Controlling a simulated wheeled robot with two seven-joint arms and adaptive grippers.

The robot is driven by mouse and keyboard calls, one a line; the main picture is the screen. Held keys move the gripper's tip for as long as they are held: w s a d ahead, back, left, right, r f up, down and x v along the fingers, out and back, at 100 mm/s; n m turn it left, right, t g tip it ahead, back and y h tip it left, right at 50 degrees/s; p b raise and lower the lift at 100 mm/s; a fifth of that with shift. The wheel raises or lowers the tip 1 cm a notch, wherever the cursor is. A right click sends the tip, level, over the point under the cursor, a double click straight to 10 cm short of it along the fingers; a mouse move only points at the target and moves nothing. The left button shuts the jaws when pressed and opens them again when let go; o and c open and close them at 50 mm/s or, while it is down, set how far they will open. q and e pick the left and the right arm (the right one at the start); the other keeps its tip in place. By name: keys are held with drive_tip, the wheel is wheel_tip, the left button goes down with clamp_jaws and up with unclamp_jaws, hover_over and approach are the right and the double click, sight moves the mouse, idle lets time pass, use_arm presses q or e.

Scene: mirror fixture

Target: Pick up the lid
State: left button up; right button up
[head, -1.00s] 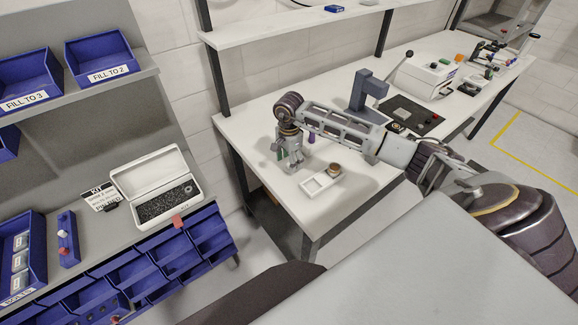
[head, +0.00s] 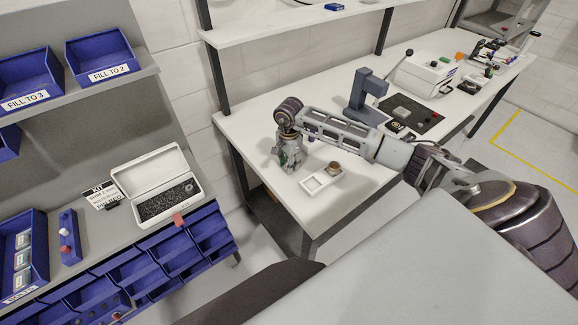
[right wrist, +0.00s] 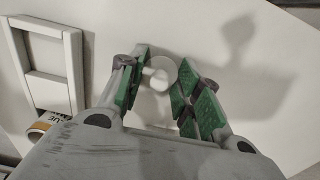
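The lid is a small white disc with a round knob (right wrist: 160,79), lying on the white table in the right wrist view. My right gripper (right wrist: 160,98) has its green-padded fingers apart, one on each side of the knob. I cannot tell whether the pads touch the lid. In the head view my right gripper (head: 288,162) points down, low over the near left part of the table. The lid cannot be made out there. My left gripper is not in view.
A white two-part frame (head: 316,182) lies right of the gripper, with a small brown-topped pot (head: 334,168) at it. A grey-blue stand (head: 366,94) is farther back. A white open box (head: 158,190) sits on the left shelf with blue bins.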

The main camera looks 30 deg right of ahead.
drive_tip(key=shift+r, duration=0.1)
idle(0.3)
drive_tip(key=shift+r+b, duration=1.05)
drive_tip(key=shift+r, duration=3.85)
drive_tip(key=shift+s+f, duration=0.1)
